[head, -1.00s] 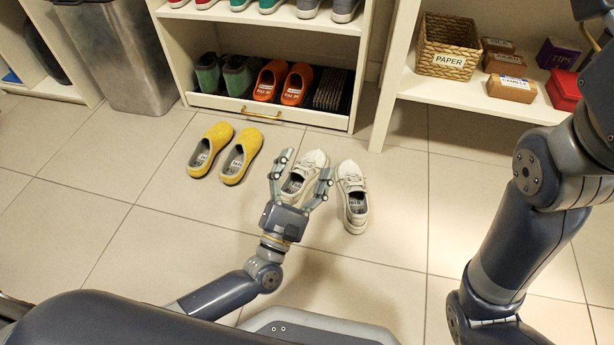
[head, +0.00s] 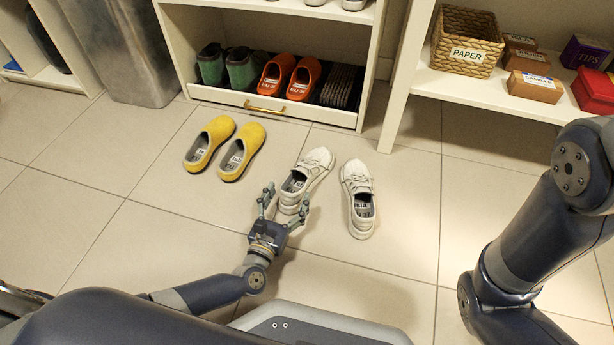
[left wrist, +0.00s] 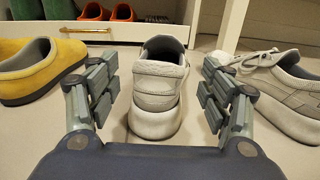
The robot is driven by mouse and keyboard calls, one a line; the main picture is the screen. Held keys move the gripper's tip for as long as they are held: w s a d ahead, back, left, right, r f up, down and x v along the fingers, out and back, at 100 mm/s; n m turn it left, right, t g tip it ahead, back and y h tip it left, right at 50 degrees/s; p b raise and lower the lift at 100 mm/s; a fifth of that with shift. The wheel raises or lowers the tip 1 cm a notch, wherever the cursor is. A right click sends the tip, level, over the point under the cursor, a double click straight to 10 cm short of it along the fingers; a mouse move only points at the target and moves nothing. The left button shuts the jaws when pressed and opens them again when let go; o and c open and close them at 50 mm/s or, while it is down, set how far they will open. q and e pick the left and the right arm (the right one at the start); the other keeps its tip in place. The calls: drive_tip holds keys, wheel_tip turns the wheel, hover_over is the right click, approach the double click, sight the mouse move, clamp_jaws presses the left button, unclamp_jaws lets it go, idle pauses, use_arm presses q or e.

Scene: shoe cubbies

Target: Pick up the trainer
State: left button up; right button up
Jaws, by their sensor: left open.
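A pair of off-white trainers lies on the tiled floor. The left trainer (head: 308,174) has its heel toward my left gripper (head: 282,203). The right trainer (head: 358,198) lies beside it, to the right. My left gripper is open, with its fingers at either side of the left trainer's heel. In the left wrist view the heel of the left trainer (left wrist: 158,88) stands between the open fingers (left wrist: 160,105), with gaps on both sides. The right trainer (left wrist: 278,85) is just outside the right-hand finger there. My right gripper is out of view; only my right arm shows.
Yellow clogs (head: 240,152) stand left of the trainers. A shoe cubby (head: 270,112) with green shoes (head: 242,70) and orange shoes (head: 303,78) is behind. A shelf with a wicker basket (head: 467,42) and boxes stands at the right. The floor in front is clear.

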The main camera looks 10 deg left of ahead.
sight(293, 189)
use_arm(q)
drive_tip(key=w, duration=0.1)
drive_tip(key=w+b, duration=0.1)
drive_tip(key=w, duration=0.1)
drive_tip(key=shift+w+d+f+b, duration=0.15)
drive_tip(key=shift+w+d+b, duration=0.15)
drive_tip(key=shift+b, duration=0.1)
drive_tip(key=shift+w, duration=0.2)
drive_tip(key=c, duration=1.4)
drive_tip(key=shift+o, duration=0.2)
drive_tip(key=shift+r, duration=0.2)
drive_tip(key=shift+r, duration=0.1)
